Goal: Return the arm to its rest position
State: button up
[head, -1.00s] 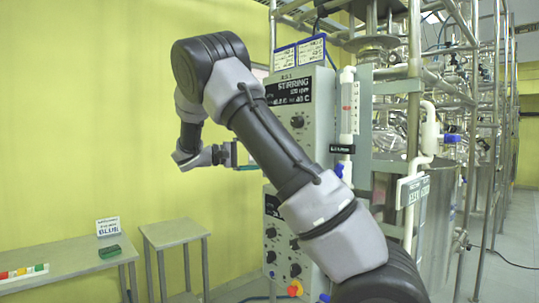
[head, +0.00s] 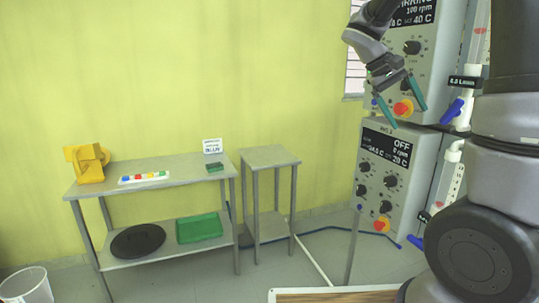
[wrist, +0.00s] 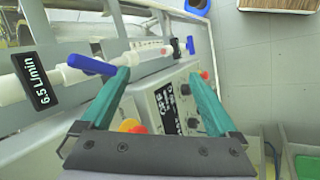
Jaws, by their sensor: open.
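My gripper (head: 403,101) is in the upper right of the head view, its two green fingers spread apart and pointing down, with nothing between them. It hangs in front of the control boxes. In the wrist view the open fingers (wrist: 157,95) frame the lower control box (wrist: 172,108), with its black display and knobs. The upper control box (head: 420,62) shows 100 rpm and 40 C. The lower control box (head: 383,185) reads OFF, 0 rpm and 20 C. My arm covers part of the right side of the head view.
A flowmeter with a blue valve handle (wrist: 92,66) lies near the left finger in the wrist view. A grey bench (head: 185,176) holds a yellow object (head: 88,162) and a colored strip (head: 145,178). A small stand (head: 270,157) is beside it. A white bin (head: 27,287) stands lower left.

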jog(key=s+a+r+m+t+y, duration=0.3)
jog(key=s+a+t+y, duration=0.5)
jog(key=s+a, duration=0.3)
jog(key=s+r, duration=0.1)
jog(key=s, duration=0.2)
jog(key=shift+s+a+r+y, duration=0.15)
jog(key=shift+s+y, duration=0.15)
jog(key=shift+y, duration=0.1)
